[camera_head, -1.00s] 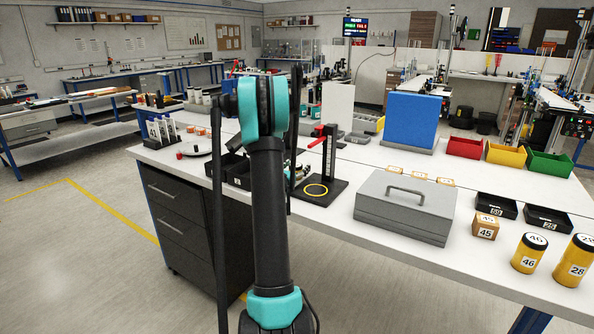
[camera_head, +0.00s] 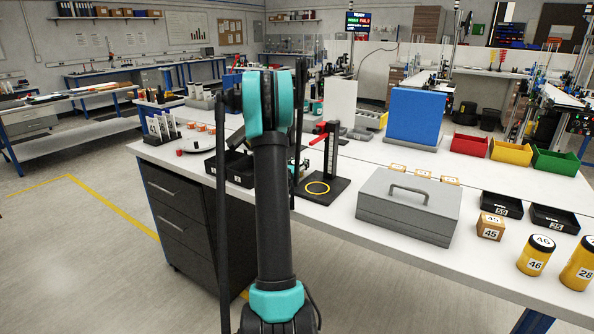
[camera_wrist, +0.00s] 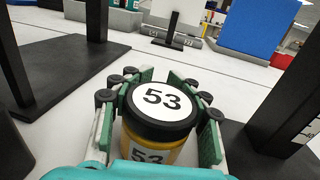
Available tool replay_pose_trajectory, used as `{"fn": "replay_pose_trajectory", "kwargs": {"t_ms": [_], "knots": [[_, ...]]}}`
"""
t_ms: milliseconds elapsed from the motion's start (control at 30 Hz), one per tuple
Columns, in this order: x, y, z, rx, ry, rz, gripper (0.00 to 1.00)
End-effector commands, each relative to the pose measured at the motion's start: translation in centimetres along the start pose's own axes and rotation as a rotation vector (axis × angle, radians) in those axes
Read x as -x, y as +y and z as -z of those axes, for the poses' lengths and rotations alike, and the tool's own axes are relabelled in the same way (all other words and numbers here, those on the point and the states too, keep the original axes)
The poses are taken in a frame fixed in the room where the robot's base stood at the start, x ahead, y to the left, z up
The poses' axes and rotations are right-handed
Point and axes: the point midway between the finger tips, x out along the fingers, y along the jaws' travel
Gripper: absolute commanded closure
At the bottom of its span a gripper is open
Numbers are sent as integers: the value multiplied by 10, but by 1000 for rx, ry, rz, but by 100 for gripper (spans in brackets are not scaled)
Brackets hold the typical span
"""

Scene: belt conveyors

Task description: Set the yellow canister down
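The yellow canister (camera_wrist: 160,152) has a black lid with a white label (camera_wrist: 163,98) reading 53. In the wrist view it stands upright between the green finger pads of my gripper (camera_wrist: 162,92). The pads lie close against both sides of the canister, and the gripper looks shut on it. The canister's bottom is hidden, so I cannot tell whether it touches the white table (camera_wrist: 225,62). In the head view my arm hides the gripper and this canister.
In the wrist view a black stand (camera_wrist: 62,75) is at left and a dark upright with a scale (camera_wrist: 285,95) at right. The head view shows a grey toolbox (camera_head: 408,208), a blue panel (camera_head: 415,115), a black stand with a yellow ring (camera_head: 318,188), and canisters 46 (camera_head: 535,262) and 28 (camera_head: 578,275).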

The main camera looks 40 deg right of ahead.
Motion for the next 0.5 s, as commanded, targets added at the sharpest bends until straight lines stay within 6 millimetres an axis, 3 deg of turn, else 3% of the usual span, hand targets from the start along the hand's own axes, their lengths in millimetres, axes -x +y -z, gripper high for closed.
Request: {"fn": "replay_pose_trajectory", "kwargs": {"t_ms": [500], "knots": [[0, 0, 0, 0, 0, 0, 100]]}}
